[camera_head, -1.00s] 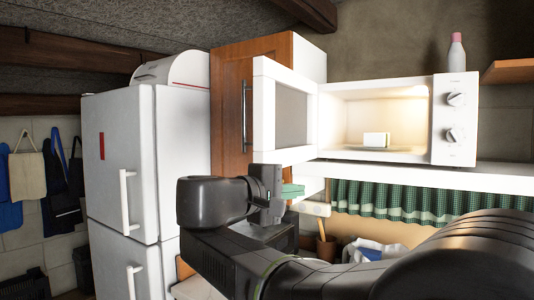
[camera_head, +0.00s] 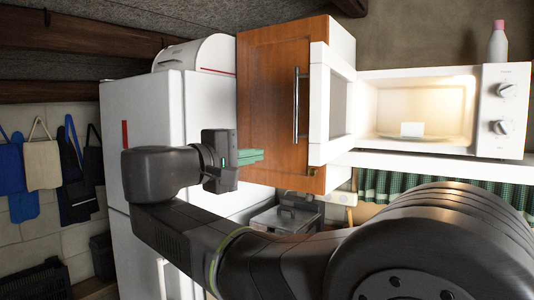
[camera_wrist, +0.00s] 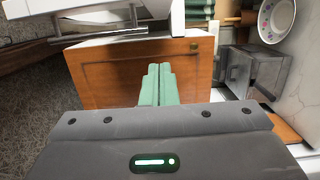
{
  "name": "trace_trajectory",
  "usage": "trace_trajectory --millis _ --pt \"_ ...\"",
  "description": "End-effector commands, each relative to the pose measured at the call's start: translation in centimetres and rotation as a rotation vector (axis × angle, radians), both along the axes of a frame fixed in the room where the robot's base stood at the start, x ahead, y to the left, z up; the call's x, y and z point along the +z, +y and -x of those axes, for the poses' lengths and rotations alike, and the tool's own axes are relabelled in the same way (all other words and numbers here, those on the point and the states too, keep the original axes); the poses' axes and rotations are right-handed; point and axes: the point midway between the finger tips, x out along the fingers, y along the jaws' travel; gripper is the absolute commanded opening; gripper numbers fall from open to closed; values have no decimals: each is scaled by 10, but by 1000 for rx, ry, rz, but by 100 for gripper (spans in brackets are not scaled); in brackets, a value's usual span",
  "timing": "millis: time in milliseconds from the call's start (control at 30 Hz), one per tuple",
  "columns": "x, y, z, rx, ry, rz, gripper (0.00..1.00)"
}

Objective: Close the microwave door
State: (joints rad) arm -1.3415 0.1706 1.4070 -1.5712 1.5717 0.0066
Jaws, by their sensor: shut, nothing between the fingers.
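In the wrist view the green fingers (camera_wrist: 157,84) lie together in front of the wooden cabinet (camera_wrist: 110,72).
The wooden cabinet with a long metal handle (camera_head: 296,105) stands behind the door. A white fridge (camera_head: 150,115) is at the left. A pink-capped bottle (camera_head: 497,42) stands on the microwave. A plate (camera_wrist: 276,20) shows in the wrist view.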

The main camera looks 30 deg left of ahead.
Motion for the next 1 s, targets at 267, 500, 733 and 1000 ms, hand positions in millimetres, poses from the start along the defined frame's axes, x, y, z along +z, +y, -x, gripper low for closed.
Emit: trace_trajectory --millis 267,500,733,1000 --pt "2 -11 -39 -6 0 1 0" --pt "2 -20 -80 -5 1 2 0" --pt "2 -45 -94 -3 0 -1 0" --pt "1 -62 -94 -1 0 0 0"
